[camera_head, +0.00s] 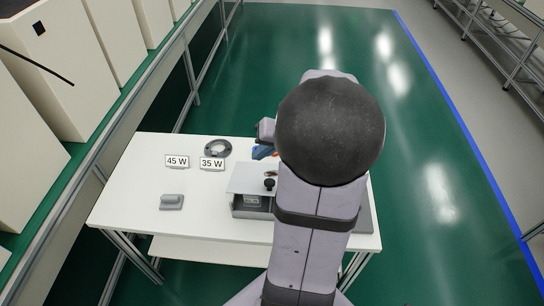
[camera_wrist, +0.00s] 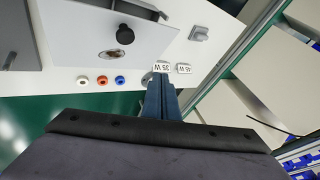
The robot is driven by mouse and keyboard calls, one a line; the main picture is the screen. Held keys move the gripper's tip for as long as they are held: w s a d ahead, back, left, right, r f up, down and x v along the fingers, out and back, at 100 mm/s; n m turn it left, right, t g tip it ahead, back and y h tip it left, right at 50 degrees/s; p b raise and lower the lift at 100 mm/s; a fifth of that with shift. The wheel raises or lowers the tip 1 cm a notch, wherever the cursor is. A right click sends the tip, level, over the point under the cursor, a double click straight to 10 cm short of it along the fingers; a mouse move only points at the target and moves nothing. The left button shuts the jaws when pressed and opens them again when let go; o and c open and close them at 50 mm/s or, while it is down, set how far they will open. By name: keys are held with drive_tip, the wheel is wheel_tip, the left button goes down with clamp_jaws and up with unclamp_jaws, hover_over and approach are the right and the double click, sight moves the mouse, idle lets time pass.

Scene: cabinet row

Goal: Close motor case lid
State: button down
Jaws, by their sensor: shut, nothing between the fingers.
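The grey motor case (camera_head: 251,207) stands on the table, partly hidden behind my arm in the head view. Its pale lid (camera_head: 243,178) with a black knob (camera_head: 269,184) lies back from the front of the case, and part of the inside shows. The lid's exact angle is unclear. The wrist view shows a grey plate (camera_wrist: 88,30) with a black knob (camera_wrist: 125,35) at upper left. My gripper (camera_wrist: 160,80) has its blue fingers together and empty, to the right of and below that plate. In the head view only a bit of the blue gripper (camera_head: 263,152) shows beyond the lid.
Signs reading 45 W (camera_head: 177,161) and 35 W (camera_head: 212,164) stand at the table's back left, near a dark round part (camera_head: 218,148). A grey block (camera_head: 171,202) lies at left. White, red and blue rings (camera_wrist: 102,80) sit along the table edge.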

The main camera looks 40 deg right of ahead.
drive_tip(key=w+d+r+n+g, duration=0.1)
drive_tip(key=d+r+n+g, duration=0.2)
drive_tip(key=d+r+n, duration=0.45)
drive_tip(key=shift+s+a+f+n+g+y+p, duration=0.15)
drive_tip(key=shift+s+a+n+g, duration=0.4)
drive_tip(key=shift+n, duration=0.85)
drive_tip(key=shift+s+a+f+n+g+y+p, duration=0.1)
drive_tip(key=shift+s+a+f+n+g, duration=0.15)
drive_tip(key=shift+s+n, duration=0.85)
drive_tip(key=shift+s+a+f+n+g+y+p, duration=0.1)
drive_tip(key=shift+s+a+f+n+g+y, duration=0.25)
drive_tip(key=shift+n, duration=1.4)
drive_tip(key=shift+a+r, duration=0.1)
drive_tip(key=p, duration=0.4)
hover_over(268, 181)
drive_tip(key=d, duration=0.1)
drive_tip(key=f, duration=1.1)
drive_tip(key=shift+s+f, duration=0.2)
drive_tip(key=shift+f, duration=0.2)
drive_tip(key=shift+s+f, duration=0.1)
drive_tip(key=shift+f, duration=0.65)
drive_tip(key=shift+f, duration=0.1)
